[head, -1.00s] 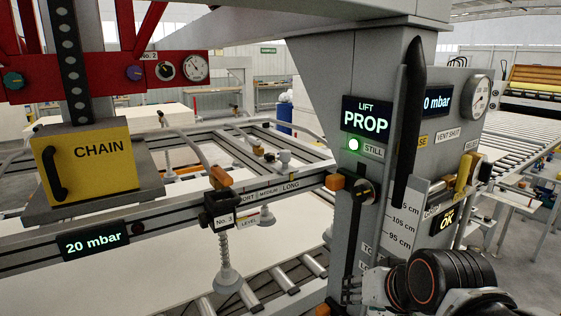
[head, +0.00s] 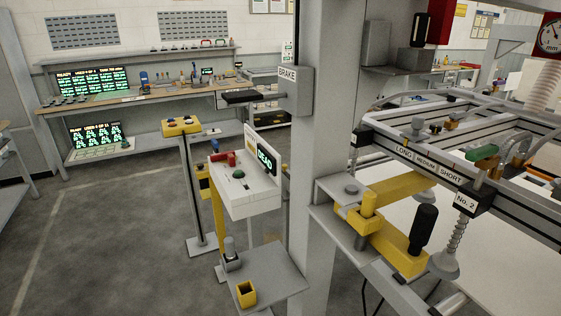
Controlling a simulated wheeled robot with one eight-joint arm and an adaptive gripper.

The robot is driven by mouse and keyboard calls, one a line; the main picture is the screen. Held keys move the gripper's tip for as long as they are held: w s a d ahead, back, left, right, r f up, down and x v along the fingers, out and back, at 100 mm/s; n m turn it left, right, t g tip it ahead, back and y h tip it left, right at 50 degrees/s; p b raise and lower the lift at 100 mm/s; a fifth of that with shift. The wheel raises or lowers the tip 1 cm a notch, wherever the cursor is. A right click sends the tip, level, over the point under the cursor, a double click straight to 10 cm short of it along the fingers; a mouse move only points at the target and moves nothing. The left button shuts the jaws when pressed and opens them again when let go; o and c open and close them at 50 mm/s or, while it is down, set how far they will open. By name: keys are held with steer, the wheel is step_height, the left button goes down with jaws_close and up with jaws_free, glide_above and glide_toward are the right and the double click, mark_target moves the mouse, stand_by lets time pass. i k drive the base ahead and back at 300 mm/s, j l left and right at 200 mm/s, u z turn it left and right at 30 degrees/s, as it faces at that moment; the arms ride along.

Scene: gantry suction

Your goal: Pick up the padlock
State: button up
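I cannot make out a padlock for sure in the head view. Small red pieces (head: 223,157) sit on top of a white box (head: 255,197) with a green "DEAD" display, but they are too small to identify. Several small tools and items, also too small to tell apart, lie on the workbench (head: 110,97) against the back wall. My gripper is out of view.
A grey post (head: 321,150) with a "BRAKE" box (head: 296,90) stands mid-view. Right of it are a yellow crank arm (head: 395,245) and a suction frame (head: 415,155). A low grey shelf (head: 270,275) juts out below the white box. Floor (head: 110,220) is clear at left.

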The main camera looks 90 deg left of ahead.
mark_target(230, 158)
steer(key=u, duration=3.4)
steer(key=i+j, duration=0.3)
steer(key=i, duration=0.15)
